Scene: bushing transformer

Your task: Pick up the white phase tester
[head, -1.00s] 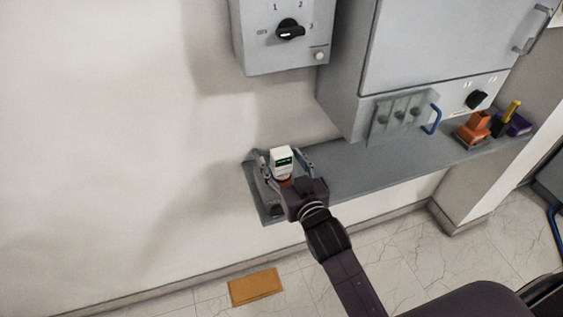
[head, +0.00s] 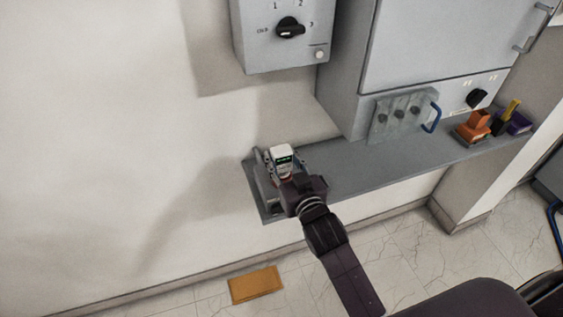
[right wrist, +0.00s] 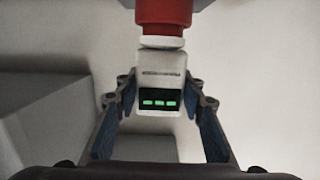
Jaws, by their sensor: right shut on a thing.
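The white phase tester (head: 282,154) stands upright at the left end of the grey shelf, with a dark screen and green marks. In the right wrist view the tester (right wrist: 160,68) shows its screen and a red part (right wrist: 165,12) at the top of the picture. My right gripper (head: 284,163) is shut on the tester, with a finger on each side of it. Its fingers also show in the right wrist view (right wrist: 159,103). The tester's lower part is hidden behind my gripper in the head view. My left gripper is not in view.
The grey shelf (head: 355,172) is clear to the right, up to an orange holder (head: 477,127) and a purple box (head: 517,123). A switch box (head: 285,50) and a large grey cabinet (head: 430,50) hang above. A yellow-brown plate (head: 256,285) lies on the floor.

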